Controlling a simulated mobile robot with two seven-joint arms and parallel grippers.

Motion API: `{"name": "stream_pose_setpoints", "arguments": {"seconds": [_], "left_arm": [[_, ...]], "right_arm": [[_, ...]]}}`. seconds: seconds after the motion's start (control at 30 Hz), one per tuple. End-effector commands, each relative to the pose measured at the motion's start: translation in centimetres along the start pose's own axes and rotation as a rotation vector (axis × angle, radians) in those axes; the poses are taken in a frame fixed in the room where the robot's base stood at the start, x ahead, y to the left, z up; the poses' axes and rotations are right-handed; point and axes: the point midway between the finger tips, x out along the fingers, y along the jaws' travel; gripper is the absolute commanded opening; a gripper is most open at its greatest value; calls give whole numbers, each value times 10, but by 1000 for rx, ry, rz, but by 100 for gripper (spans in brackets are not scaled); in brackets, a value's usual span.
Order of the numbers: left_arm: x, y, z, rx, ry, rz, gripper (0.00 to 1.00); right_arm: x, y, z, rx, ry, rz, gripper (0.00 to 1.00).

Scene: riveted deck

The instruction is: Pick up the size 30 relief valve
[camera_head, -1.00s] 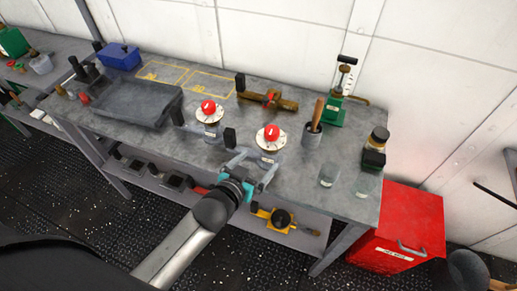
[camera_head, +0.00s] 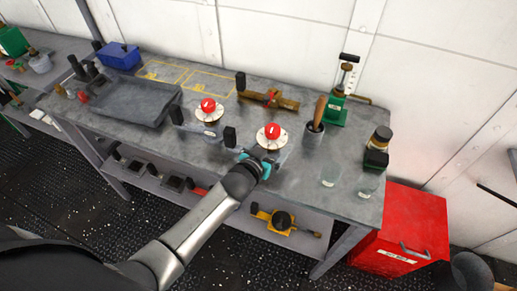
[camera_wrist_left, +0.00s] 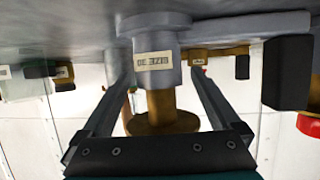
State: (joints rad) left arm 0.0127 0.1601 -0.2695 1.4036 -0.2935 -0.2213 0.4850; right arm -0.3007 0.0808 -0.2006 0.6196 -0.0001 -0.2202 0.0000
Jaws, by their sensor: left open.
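Two relief valves with red knobs on white dials stand upright on the bench, a left one (camera_head: 208,110) and a right one (camera_head: 270,133). My left gripper (camera_head: 266,158) is at the front of the right valve, open. In the left wrist view, which looks upside down, its two fingers (camera_wrist_left: 158,95) reach along both sides of that valve's grey body (camera_wrist_left: 157,45) and brass stem. I see a gap on each side. A pale label (camera_wrist_left: 153,64) faces the camera, but I cannot read its size surely. My right gripper is out of view.
A brass fitting (camera_head: 268,99) lies behind the valves. A grey tray (camera_head: 133,99) is at the left. A red box (camera_head: 405,225) stands beside the bench.

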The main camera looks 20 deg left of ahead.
Motion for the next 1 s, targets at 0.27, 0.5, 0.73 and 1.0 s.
{"name": "stream_pose_setpoints", "arguments": {"seconds": [0.27,0.5,0.73,1.0], "left_arm": [[1,0,0,0,0,0,96],[1,0,0,0,0,0,69],[1,0,0,0,0,0,43],[1,0,0,0,0,0,12]], "right_arm": [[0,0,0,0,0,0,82],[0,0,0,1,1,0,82],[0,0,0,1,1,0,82],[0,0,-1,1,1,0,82]]}}
